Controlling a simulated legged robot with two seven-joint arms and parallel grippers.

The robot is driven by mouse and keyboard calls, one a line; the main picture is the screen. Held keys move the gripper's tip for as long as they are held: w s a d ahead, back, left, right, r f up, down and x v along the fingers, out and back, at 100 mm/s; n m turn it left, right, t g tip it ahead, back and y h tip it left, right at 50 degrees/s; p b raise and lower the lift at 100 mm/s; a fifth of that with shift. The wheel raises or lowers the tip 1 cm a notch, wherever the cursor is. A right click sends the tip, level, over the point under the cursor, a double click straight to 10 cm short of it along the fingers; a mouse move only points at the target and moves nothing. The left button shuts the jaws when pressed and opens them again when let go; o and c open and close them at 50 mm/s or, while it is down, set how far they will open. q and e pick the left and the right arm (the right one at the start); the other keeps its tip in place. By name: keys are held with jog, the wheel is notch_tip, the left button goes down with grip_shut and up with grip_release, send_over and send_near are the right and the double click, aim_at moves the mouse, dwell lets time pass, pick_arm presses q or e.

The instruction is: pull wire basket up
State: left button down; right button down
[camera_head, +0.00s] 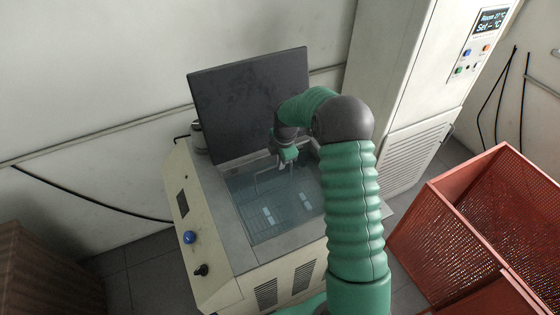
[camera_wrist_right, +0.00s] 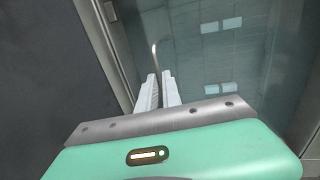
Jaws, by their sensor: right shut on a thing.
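My right gripper (camera_head: 286,161) reaches down over the open tank of the cream machine and is shut on the thin wire handle of the wire basket (camera_head: 262,181). In the right wrist view, the pale fingers (camera_wrist_right: 159,88) close around the grey wire (camera_wrist_right: 155,56), which bends over at its top. The rest of the basket is hard to make out in the bluish liquid and is partly hidden by my arm. My left gripper is not in view.
The tank (camera_head: 250,226) has a dark raised lid (camera_head: 250,95) behind it. A blue knob (camera_head: 189,237) is on the machine's left panel. A tall white cabinet (camera_head: 420,90) stands behind right. A red perforated crate (camera_head: 460,240) stands at the right.

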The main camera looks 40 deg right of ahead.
notch_tip(320, 180, up, 11)
jog(key=p, duration=0.7)
jog(key=shift+w+d+f+p, duration=0.15)
jog(key=shift+p, duration=0.25)
jog(key=c, duration=1.6)
grip_release()
jog(key=shift+c, duration=0.2)
jog(key=shift+o, duration=0.6)
jog(key=shift+f, duration=0.25)
jog(key=s+r+b, duration=0.1)
jog(key=s+r, duration=0.2)
jog(key=r, duration=1.3)
jog(key=shift+a+r+b, duration=0.2)
jog(key=shift+a+b, duration=0.15)
jog(key=shift+a, duration=0.05)
